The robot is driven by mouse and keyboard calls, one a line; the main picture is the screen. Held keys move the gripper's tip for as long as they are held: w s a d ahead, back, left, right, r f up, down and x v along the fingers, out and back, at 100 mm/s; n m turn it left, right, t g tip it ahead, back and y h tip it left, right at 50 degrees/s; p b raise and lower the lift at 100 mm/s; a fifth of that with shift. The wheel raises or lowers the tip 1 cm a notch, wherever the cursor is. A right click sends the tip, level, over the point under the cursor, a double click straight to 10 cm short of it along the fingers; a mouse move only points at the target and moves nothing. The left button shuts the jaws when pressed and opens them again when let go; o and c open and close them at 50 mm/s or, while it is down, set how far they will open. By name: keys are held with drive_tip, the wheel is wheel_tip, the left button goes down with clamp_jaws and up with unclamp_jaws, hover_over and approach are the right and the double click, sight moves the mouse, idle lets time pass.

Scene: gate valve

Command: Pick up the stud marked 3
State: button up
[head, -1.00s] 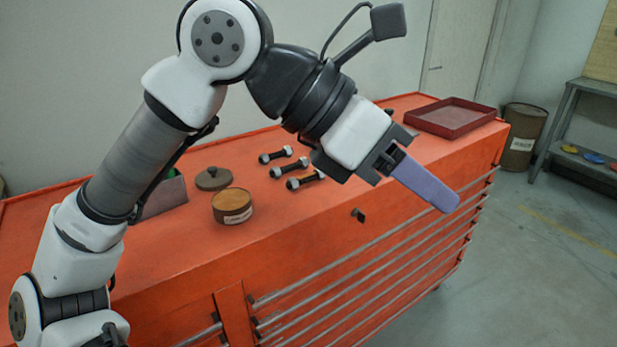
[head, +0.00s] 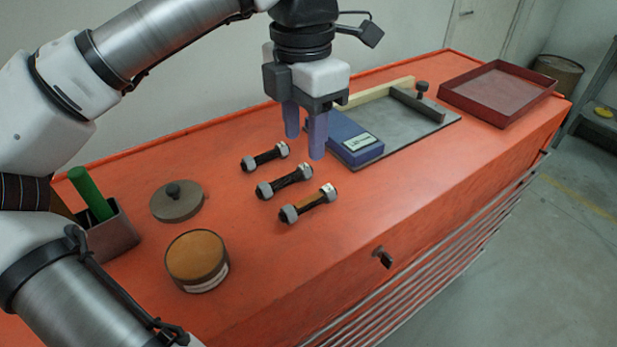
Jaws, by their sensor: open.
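Three dark studs with grey nuts at both ends lie side by side on the orange bench top (head: 350,235): a far stud (head: 266,157), a middle stud (head: 285,182) and a near stud (head: 308,205). The near stud has a brownish patch along its shank. Small marks show on the right-hand nuts, but they are too small to read, so I cannot tell which stud is marked 3. My gripper (head: 304,148) points down, open and empty, with its two purple-blue fingers apart. In the picture its fingertips are just above and right of the far and middle studs, touching none.
A blue box (head: 352,139) lies on a grey plate (head: 425,124) right of my fingers. A red tray (head: 503,92) stands at the far right. A round tin (head: 196,262), a knobbed lid (head: 177,202) and a grey holder (head: 113,233) with a green rod are at left.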

drive_tip(key=p, duration=0.1)
hover_over(306, 202)
wheel_tip(306, 202, down, 8)
drive_tip(key=shift+s+a+f, duration=0.15)
drive_tip(key=shift+f, duration=0.05)
drive_tip(key=shift+w+f+p, duration=0.2)
drive_tip(key=shift+f+p, duration=0.75)
drive_tip(key=shift+f, duration=1.75)
clamp_jaws()
